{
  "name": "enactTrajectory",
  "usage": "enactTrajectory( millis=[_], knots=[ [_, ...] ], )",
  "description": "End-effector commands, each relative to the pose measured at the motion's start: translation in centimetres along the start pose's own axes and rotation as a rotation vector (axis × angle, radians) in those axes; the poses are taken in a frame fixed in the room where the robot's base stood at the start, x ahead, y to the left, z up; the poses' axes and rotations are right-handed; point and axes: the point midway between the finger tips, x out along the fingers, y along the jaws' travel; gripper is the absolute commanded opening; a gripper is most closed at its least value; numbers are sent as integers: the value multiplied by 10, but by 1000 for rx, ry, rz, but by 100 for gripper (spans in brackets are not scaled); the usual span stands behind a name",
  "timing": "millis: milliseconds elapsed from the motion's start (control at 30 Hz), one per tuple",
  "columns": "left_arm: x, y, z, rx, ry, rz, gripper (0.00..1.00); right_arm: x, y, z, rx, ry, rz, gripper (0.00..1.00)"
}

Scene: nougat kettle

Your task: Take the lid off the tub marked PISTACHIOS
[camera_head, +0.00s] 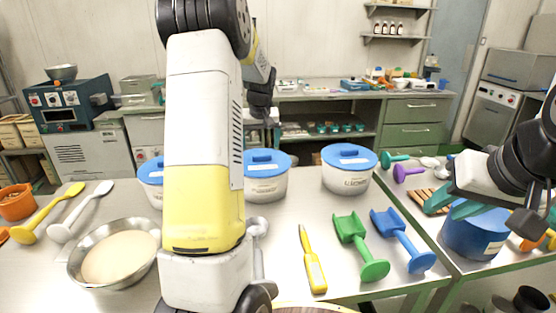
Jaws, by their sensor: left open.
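Three white tubs with blue lids stand along the back of the near table: a left tub (152,190) partly hidden by my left arm, a middle tub (265,188) and a right tub (347,180). All three lids are on. The labels are too small to read, so I cannot tell which is marked PISTACHIOS. My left gripper (268,112) is open, raised beyond the upright arm and above the middle tub, and partly hidden. My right gripper (490,200) is at the right edge over a blue container (470,237); its jaw state is unclear.
A steel bowl of pale contents (118,256), a yellow spoon (48,213) and a white spoon (82,212) lie left. A yellow-handled tool (313,262), a green scoop (360,248) and a blue scoop (404,242) lie right of centre. Free table lies before the right tub.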

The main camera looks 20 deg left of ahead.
Motion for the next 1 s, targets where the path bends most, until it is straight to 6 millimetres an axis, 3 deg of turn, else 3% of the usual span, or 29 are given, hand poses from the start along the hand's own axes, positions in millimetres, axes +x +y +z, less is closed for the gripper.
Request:
enactTrajectory(
  millis=[400, 667, 1000],
  knots=[
    [51, 5, 2, -1, -2, 0, 89, 0, 0, 0, 0, 0, 0, 36],
    [55, 6, 2, 1, 0, 1, 89, 0, 0, 0, 0, 0, 0, 36],
    [54, 6, 2, 1, 0, 1, 22, 0, 0, 0, 0, 0, 0, 36]
  ],
)
